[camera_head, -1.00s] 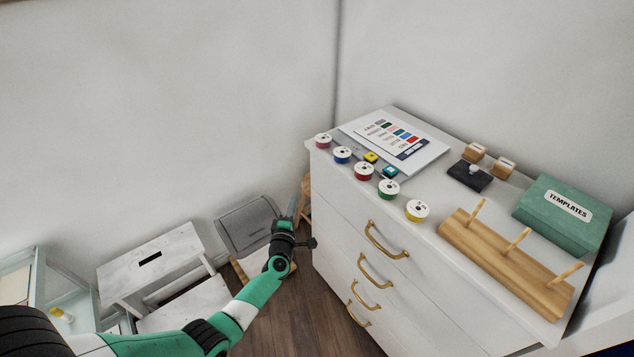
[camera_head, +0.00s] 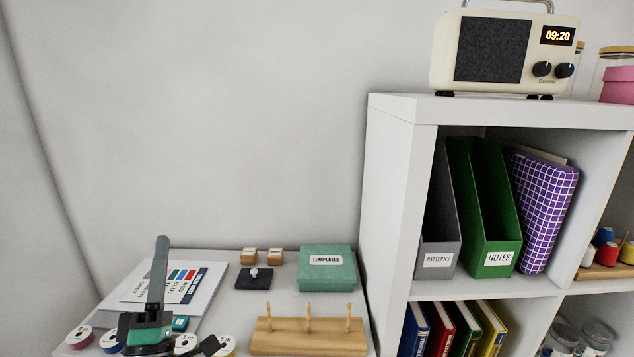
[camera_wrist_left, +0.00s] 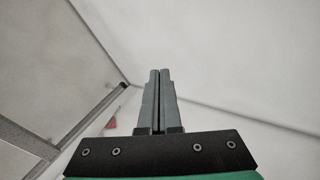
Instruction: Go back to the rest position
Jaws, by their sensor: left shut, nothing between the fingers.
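My left gripper (camera_head: 160,262) shows at the lower left of the head view, pointing up in front of the cabinet top. In the left wrist view its two grey fingers (camera_wrist_left: 160,75) are pressed together with nothing between them. Past them are pale walls. My right gripper is in neither view.
The white cabinet top (camera_head: 225,312) carries several thread spools (camera_head: 80,336), a colour chart (camera_head: 190,275), a wooden peg rack (camera_head: 305,336) and a green templates box (camera_head: 328,270). A white shelf (camera_head: 390,180) with binders and a radio (camera_head: 505,55) stands to the right.

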